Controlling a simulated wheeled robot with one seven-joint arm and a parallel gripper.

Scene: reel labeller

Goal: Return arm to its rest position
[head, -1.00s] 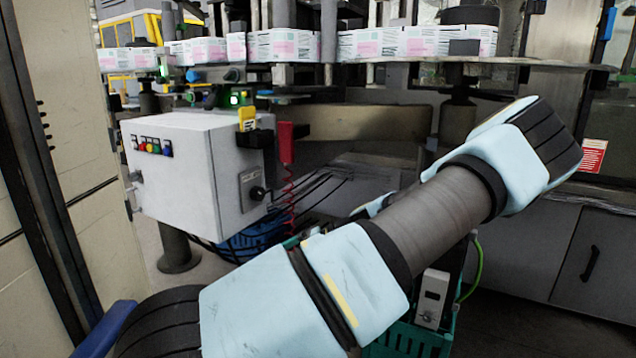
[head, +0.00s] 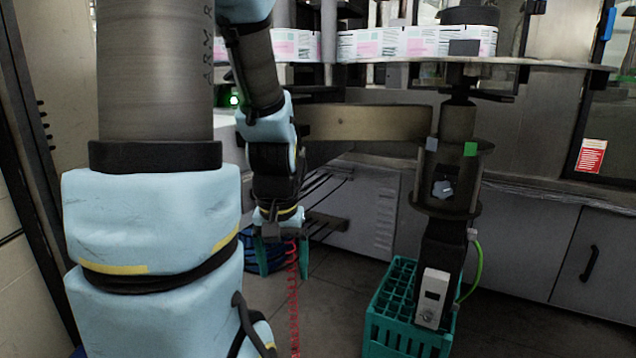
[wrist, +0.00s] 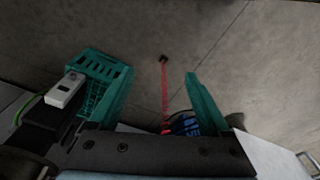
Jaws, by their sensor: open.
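My gripper (head: 282,262) hangs pointing down in the middle of the head view, with its teal fingers apart. In the wrist view the two teal fingers (wrist: 158,80) are spread, and I see nothing held between them. My light-blue and grey arm fills the left of the head view, folded with the forearm coming down to the gripper.
A red coiled hose (head: 294,300) hangs beside my gripper; it also shows between the fingers in the wrist view (wrist: 165,95). A teal crate (head: 385,335) stands on the floor to the right, by a dark post. Labelled reels (head: 375,43) sit above. Grey cabinets (head: 540,240) line the back.

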